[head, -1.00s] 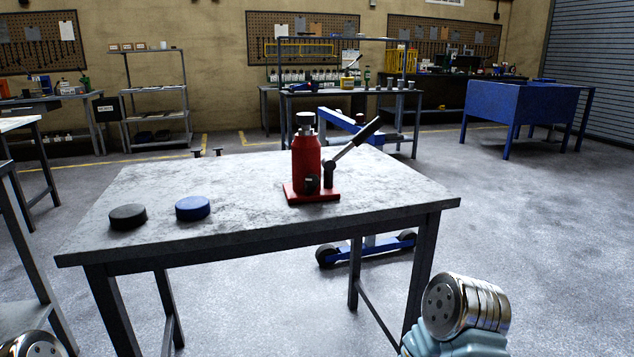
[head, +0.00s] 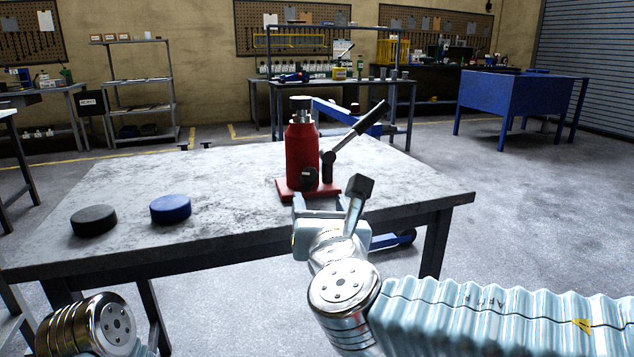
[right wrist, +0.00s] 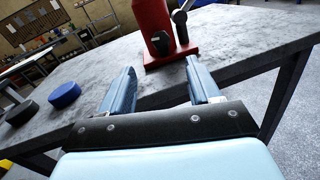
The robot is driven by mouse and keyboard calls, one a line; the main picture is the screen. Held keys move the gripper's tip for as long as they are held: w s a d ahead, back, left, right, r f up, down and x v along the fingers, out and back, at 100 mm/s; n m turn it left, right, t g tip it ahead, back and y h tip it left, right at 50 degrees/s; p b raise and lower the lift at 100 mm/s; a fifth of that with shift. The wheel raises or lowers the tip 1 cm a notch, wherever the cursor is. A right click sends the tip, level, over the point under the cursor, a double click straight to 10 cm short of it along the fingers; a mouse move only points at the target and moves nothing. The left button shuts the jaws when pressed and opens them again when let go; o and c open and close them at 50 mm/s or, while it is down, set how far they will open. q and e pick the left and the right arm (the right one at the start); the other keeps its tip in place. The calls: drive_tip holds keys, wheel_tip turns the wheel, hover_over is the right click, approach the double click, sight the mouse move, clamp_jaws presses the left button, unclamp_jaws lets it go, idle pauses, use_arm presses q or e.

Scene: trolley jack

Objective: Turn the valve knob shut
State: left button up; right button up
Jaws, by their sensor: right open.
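A red bottle jack (head: 301,152) stands upright on its red base near the right side of the grey table (head: 110,170). It also shows in the right wrist view (right wrist: 152,22), partly cut off at the top. The black valve knob (head: 309,178) is low on the jack's front; in the right wrist view the knob (right wrist: 162,42) is ahead of the fingers. My right gripper (right wrist: 160,82) is open and empty, in front of the jack and apart from the knob. In the head view, part of my left arm shows at lower left, but its gripper does not.
A black disc (head: 93,220) and a blue disc (head: 171,209) lie on the table's left part. The jack's lever (head: 358,134) slants up to the right. A blue floor jack stands behind the table. The tabletop between the discs and the jack is clear.

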sight(310, 176)
drive_tip(key=w, duration=0.4)
drive_tip(key=w+a+p, duration=0.1)
drive_tip(key=w, duration=0.7)
drive_tip(key=shift+a+f, duration=0.15)
drive_tip(key=shift+a, duration=0.05)
drive_tip(key=c, duration=1)
drive_tip(key=shift+c, duration=0.2)
